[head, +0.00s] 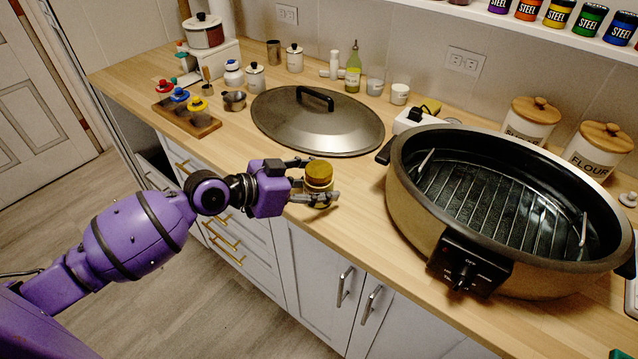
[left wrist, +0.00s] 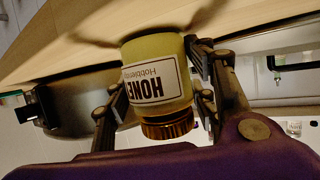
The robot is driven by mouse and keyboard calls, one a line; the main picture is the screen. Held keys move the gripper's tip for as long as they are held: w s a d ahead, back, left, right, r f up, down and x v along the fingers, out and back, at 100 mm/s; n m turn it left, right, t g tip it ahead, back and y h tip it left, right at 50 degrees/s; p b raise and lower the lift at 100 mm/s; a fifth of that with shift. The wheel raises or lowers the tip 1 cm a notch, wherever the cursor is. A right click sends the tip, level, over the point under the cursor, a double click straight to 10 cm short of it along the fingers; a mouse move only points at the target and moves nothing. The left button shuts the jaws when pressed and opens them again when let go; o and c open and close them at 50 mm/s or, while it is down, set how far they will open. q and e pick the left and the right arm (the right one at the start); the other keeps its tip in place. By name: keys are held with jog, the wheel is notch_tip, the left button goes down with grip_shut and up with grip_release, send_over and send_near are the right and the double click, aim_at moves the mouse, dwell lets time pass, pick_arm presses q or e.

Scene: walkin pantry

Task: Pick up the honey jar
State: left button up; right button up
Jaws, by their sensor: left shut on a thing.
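The honey jar (head: 319,178) has a gold-brown lid and a pale yellow body. In the left wrist view the honey jar (left wrist: 158,78) shows a white label reading HONEY. My left gripper (head: 318,190) is shut on the jar, with a finger on each side of its body. The left wrist view shows the fingers (left wrist: 158,92) against both sides of the jar. The jar is upright at the counter's front edge; I cannot tell whether its base touches the wood. My right gripper is not in view.
A large roaster (head: 400,205) stands on the counter (head: 345,235) right of the jar. Its dark lid (head: 310,130) lies behind the jar. A wooden rack (head: 190,122) with colored-top items is at left. Flour (head: 597,150) and another canister stand behind the roaster.

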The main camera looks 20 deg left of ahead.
pick_arm(q)
jog(key=c, duration=0.5)
jog(key=shift+r, duration=0.1)
jog(key=shift+c, duration=0.4)
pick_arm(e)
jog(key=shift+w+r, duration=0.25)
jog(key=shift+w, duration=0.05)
